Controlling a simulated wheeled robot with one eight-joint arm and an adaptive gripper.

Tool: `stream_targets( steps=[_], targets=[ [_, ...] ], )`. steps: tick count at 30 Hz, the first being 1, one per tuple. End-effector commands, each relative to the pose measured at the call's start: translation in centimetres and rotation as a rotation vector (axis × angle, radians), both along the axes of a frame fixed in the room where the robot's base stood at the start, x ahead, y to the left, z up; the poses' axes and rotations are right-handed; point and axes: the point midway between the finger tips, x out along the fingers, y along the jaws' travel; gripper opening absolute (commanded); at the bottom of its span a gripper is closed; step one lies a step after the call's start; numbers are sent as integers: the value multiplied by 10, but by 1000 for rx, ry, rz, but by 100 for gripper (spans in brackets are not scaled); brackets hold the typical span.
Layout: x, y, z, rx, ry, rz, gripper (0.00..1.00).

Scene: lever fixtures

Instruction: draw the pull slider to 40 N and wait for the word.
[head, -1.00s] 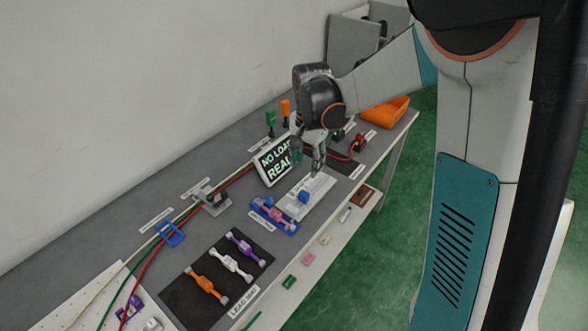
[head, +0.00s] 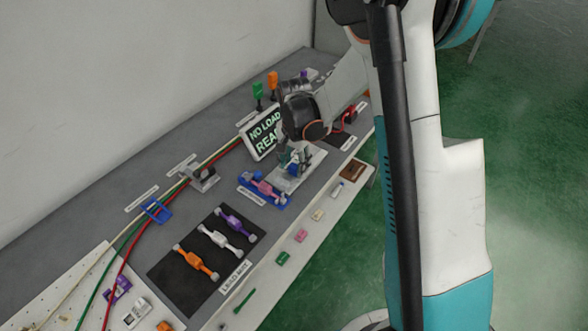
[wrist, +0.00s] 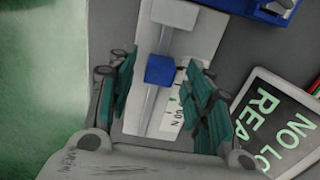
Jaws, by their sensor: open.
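The pull slider is a pale plate (head: 309,165) with a rail and a blue block (wrist: 160,70) on it, seen close in the wrist view. A scale with partly readable print runs beside the rail; I cannot read a value. My gripper (wrist: 160,64) is open, with one teal-padded finger on each side of the blue block and gaps between. In the head view my gripper (head: 294,160) is down over the slider and hides most of the block. A display (head: 265,135) behind reads "NO LOAD" and "REA…", the rest cut off.
A blue cradle with a pink link (head: 264,189) lies just left of the slider. A black mat (head: 180,270) bears orange, white and purple links. Red and green cables run along the bench past a grey clamp (head: 203,178). Small coloured pieces lie along the front ledge.

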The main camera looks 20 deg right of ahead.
Motion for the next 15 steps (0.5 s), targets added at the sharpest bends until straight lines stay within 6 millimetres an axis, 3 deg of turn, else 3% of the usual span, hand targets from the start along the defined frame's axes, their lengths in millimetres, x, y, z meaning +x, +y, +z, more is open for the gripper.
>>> stream_targets(
  steps=[5, 14, 15],
  targets=[
    [0, 0, -14, 0, 0, 0, 47],
    [0, 0, -15, 0, 0, 0, 47],
    [0, 0, -15, 0, 0, 0, 42]
  ],
)
